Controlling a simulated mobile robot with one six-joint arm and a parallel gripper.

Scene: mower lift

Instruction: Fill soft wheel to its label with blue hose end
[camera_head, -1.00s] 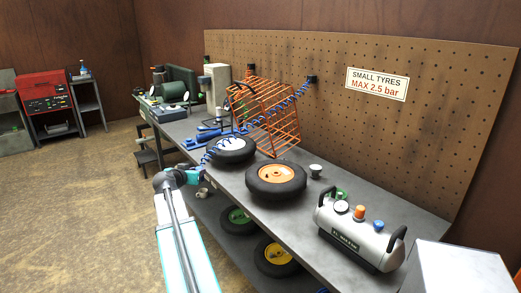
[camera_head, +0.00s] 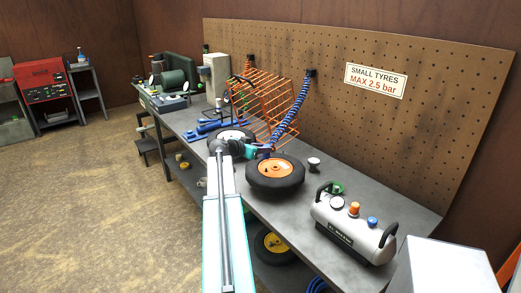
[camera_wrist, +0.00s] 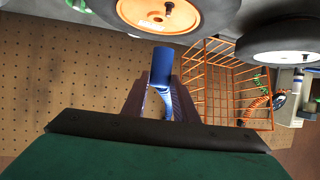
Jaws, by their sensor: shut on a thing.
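My gripper (camera_head: 262,150) is shut on the blue hose end (camera_wrist: 160,66), which sticks out past the fingers in the wrist view. The coiled blue hose (camera_head: 298,100) runs from a pegboard hook down to my gripper. An orange-hubbed wheel (camera_head: 276,176) lies flat on the bench, just beyond the hose end; its hub and dark valve stem show in the wrist view (camera_wrist: 150,14). The hose end is apart from that stem. A white-hubbed wheel (camera_head: 228,134) lies behind my gripper, partly hidden by it. I cannot tell which wheel is soft.
A sign (camera_head: 375,80) reads "SMALL TYRES MAX 2.5 bar". An orange wire basket (camera_head: 270,105) stands behind the wheels. A silver air tank (camera_head: 350,228) with gauge and knobs sits at the bench's near end. A small cup (camera_head: 313,163) stands beside the orange-hubbed wheel.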

